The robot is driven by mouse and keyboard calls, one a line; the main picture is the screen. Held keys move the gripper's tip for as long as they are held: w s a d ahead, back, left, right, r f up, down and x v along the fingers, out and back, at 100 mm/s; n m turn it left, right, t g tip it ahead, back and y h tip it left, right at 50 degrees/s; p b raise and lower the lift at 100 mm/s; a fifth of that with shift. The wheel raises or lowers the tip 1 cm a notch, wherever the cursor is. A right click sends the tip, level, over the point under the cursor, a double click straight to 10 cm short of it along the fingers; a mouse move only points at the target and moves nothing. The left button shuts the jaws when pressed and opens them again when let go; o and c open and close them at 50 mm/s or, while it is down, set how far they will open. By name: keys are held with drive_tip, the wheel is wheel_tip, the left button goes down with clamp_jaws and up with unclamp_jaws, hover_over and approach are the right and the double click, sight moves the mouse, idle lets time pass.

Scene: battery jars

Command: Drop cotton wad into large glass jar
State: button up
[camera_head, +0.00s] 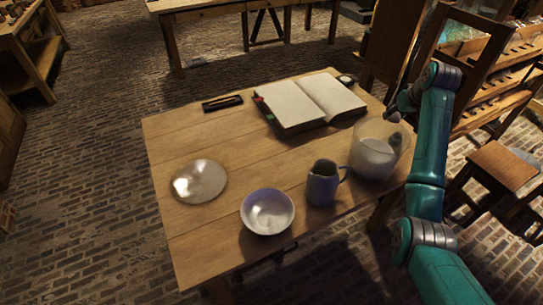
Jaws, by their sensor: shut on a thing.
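The large glass jar (373,159) stands at the right end of the wooden table. It is clear and rounded, with pale contents in its lower part. My gripper (393,118) is above and at the back right of the jar's mouth, at the end of my teal arm. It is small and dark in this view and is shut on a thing. The held thing, taken as the cotton wad, is too small and hidden to make out clearly. I cannot tell whether the gripper touches the rim.
A blue-grey jug (322,184) stands close left of the jar. A white bowl (267,211) and a round glassy disc (200,181) lie further left. An open book (311,102) and a dark pen case (222,103) are behind. The table's (190,137) left middle is clear.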

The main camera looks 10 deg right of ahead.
drive_tip(key=shift+w+f, duration=0.2)
drive_tip(key=shift+f, duration=2.8)
drive_tip(key=o, duration=1.1)
drive_tip(key=v, duration=1.2)
drive_tip(key=shift+d, duration=0.1)
